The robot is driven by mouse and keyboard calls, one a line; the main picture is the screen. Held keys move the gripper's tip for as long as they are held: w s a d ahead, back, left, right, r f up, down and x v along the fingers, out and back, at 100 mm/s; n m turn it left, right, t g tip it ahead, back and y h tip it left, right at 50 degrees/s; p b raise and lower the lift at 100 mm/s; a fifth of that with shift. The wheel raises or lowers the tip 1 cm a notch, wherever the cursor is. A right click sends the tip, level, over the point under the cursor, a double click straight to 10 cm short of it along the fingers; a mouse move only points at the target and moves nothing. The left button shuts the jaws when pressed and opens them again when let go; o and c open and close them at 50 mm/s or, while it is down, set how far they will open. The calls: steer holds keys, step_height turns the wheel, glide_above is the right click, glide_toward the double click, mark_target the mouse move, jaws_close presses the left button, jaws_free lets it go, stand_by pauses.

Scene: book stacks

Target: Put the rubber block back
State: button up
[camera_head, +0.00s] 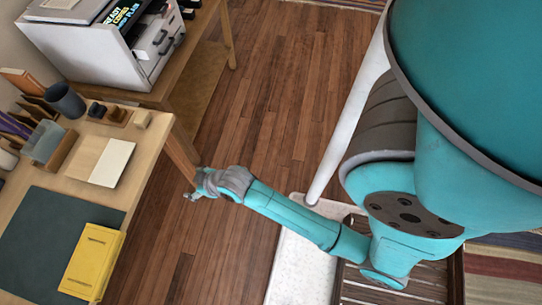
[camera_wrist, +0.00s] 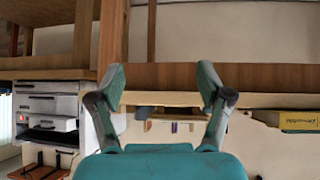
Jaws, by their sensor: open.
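My gripper (camera_head: 190,196) is off the desk's right side, over the floor, clear of the block. In the wrist view my gripper (camera_wrist: 162,80) has its fingers apart with nothing held, facing the desk's edge. I cannot surely make out the block in that view.
On the desk are a dark cup (camera_head: 66,100), a pale notebook (camera_head: 105,162), a dark mat (camera_head: 45,235) and a yellow book (camera_head: 92,262). A printer (camera_head: 110,45) stands on another table behind. The wooden floor (camera_head: 265,80) between desk and my base is clear.

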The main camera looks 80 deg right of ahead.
steer(key=s+a+r+t, duration=0.2)
steer(key=s+a, duration=0.1)
steer(key=s, duration=0.5)
steer(key=s+a+r+t, duration=0.1)
steer(key=s+a+r, duration=0.15)
steer(key=s, duration=0.55)
steer(key=s+a+r+t+y, duration=0.1)
steer(key=s+r+t, duration=0.1)
steer(key=s+r, duration=0.9)
steer(key=shift+s+a+r+n+t, duration=0.3)
steer(key=shift+a+r, duration=0.1)
steer(key=shift+r, duration=0.5)
